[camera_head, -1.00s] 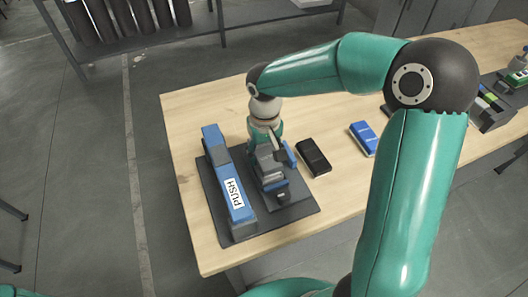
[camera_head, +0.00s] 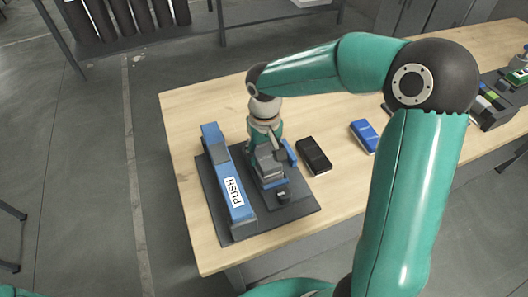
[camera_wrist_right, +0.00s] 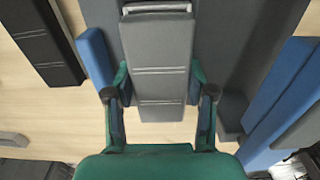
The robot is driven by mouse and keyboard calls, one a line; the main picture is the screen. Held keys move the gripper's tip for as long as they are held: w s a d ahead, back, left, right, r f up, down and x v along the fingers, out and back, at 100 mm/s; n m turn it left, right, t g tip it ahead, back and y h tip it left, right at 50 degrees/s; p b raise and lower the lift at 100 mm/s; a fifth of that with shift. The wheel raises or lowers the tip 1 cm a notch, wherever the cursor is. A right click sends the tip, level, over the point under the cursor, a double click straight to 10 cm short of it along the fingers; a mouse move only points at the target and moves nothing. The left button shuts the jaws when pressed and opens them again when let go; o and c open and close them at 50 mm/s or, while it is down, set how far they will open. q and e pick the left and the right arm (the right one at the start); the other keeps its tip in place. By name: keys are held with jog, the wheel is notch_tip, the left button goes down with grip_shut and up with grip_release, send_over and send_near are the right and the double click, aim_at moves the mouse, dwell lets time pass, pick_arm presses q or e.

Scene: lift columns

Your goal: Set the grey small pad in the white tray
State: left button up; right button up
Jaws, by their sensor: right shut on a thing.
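A grey pad (camera_wrist_right: 160,65) with thin lines across it lies lengthwise between the fingers of my right gripper (camera_wrist_right: 160,95) in the right wrist view. The fingers are shut on its two long sides. In the head view the grey pad (camera_head: 267,160) is at the dark base plate beside the blue bar, with my right gripper (camera_head: 272,143) at it. I cannot tell whether the pad touches the plate. I cannot make out the white tray with certainty. My left gripper is not in view.
A blue bar marked PUSH (camera_head: 233,190) stands on the dark plate (camera_head: 292,212), left of the pad. A black box (camera_head: 313,155) and a blue box (camera_head: 364,136) lie on the wooden table (camera_head: 190,104) to the right. Several small items stand at the far right.

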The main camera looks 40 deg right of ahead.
jog(key=shift+f, duration=0.1)
dwell(0.5)
dwell(0.3)
jog(key=o, duration=1.3)
jog(key=shift+c, duration=0.2)
jog(key=o, duration=0.3)
jog(key=shift+r+p, duration=2.65)
jog(key=shift+r, duration=1.15)
